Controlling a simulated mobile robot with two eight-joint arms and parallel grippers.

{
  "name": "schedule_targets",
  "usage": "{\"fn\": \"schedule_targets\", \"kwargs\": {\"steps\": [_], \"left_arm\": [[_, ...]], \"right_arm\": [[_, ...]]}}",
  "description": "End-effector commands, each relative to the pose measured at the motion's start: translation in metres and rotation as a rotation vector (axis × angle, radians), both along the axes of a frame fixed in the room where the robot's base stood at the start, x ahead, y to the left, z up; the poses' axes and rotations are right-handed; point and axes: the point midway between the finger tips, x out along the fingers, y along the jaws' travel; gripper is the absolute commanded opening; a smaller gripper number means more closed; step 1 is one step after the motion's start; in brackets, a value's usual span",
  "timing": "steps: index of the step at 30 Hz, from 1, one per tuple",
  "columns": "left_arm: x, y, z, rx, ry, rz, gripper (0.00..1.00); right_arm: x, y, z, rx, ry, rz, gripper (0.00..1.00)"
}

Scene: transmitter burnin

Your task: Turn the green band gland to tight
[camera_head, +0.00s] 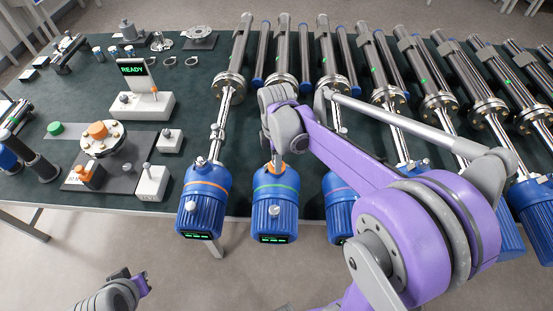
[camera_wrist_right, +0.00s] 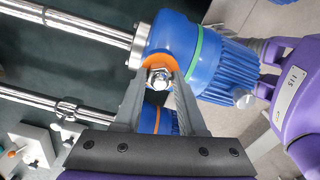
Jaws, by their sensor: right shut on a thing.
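The blue transmitter with the green band (camera_head: 275,212) lies in the row on the bench, second from the left. It shows large in the right wrist view (camera_wrist_right: 230,72), with its green band (camera_wrist_right: 196,55) around the housing. Its gland is a metal hex nut (camera_wrist_right: 157,79) with an orange collar at the housing's side. My right gripper (camera_wrist_right: 158,88) has its two fingers closed on the flats of this nut. In the head view my right wrist largely hides the fingers and gland. My left gripper (camera_head: 140,284) is low at the left, off the bench; its jaw opening is unclear.
The orange-band transmitter (camera_head: 202,205) is close on the left; another blue one (camera_head: 340,212) is close on the right, partly hidden. Metal tubes run back from the row. A fixture with a READY display (camera_head: 132,68) and white blocks stands at the left. The floor in front is clear.

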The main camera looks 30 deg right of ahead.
Motion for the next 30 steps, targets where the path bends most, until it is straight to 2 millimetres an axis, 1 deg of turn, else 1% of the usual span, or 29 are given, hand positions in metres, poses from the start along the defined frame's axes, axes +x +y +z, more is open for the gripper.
{"fn": "schedule_targets", "kwargs": {"steps": [8,30], "left_arm": [[-0.004,0.0,-0.009,0.0,0.007,0.0,0.0],[-0.012,0.0,-0.028,0.0,0.022,0.0,0.0]], "right_arm": [[0.0,0.0,-0.001,-0.001,0.0,-0.183,0.0],[0.0,-0.001,0.0,-0.001,0.0,-0.884,0.0]]}}
